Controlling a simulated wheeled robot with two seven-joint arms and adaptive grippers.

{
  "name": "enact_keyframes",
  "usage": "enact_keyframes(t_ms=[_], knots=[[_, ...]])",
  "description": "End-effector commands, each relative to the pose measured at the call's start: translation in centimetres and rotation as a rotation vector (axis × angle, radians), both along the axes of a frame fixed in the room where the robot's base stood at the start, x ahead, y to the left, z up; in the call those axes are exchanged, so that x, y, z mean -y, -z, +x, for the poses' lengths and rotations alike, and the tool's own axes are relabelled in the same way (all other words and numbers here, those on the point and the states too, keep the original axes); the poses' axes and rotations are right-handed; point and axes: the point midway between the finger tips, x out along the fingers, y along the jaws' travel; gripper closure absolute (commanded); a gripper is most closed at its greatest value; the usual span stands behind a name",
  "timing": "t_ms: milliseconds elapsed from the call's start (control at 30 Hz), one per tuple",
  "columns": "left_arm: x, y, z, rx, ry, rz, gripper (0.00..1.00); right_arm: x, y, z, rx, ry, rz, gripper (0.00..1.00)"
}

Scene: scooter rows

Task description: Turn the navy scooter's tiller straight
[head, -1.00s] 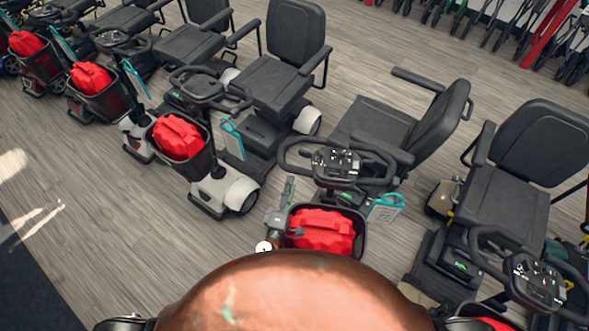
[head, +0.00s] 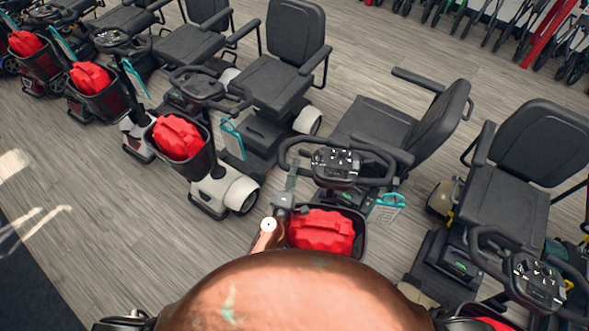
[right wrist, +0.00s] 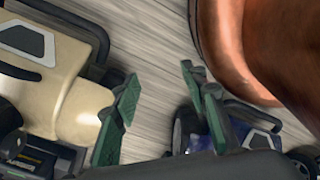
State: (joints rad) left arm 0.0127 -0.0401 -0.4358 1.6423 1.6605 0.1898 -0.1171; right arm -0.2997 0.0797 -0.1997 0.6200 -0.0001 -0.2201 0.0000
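The tiller (head: 336,165) of the middle scooter shows in the head view, with a black loop handlebar and a red bag (head: 322,231) in its front basket. A navy body panel (right wrist: 255,117) shows in the right wrist view; in the head view this scooter's lower body is hidden behind my own body. My left gripper (head: 291,178) is at the left loop of the handlebar, seen nearly edge-on; whether it touches, and its finger opening, cannot be told. My right gripper (right wrist: 160,105) has its green-padded fingers apart with nothing between them, low between the navy panel and a beige scooter.
The beige scooter body (right wrist: 75,95) is close beside my right gripper. Another scooter (head: 510,190) stands at the right, and several more stand in a row at the left with red bags. Bare wood floor (head: 90,220) lies at the lower left.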

Motion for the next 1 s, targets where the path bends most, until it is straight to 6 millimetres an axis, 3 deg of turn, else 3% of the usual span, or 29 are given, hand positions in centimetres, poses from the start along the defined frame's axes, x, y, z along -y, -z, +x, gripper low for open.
enact_keyframes(t_ms=[433,867,1000], knots=[[-0.02,0.02,-0.03,0.000,0.000,0.001,0.99,0.23,-0.02,0.00,0.000,-0.001,-0.002,0.60],[0.02,0.02,0.05,0.000,0.005,0.001,1.00,0.17,-0.06,0.01,0.000,-0.001,-0.002,0.60],[0.66,-0.23,0.92,0.006,0.065,0.006,1.00,0.06,-0.53,0.08,0.001,0.000,-0.001,0.60]])
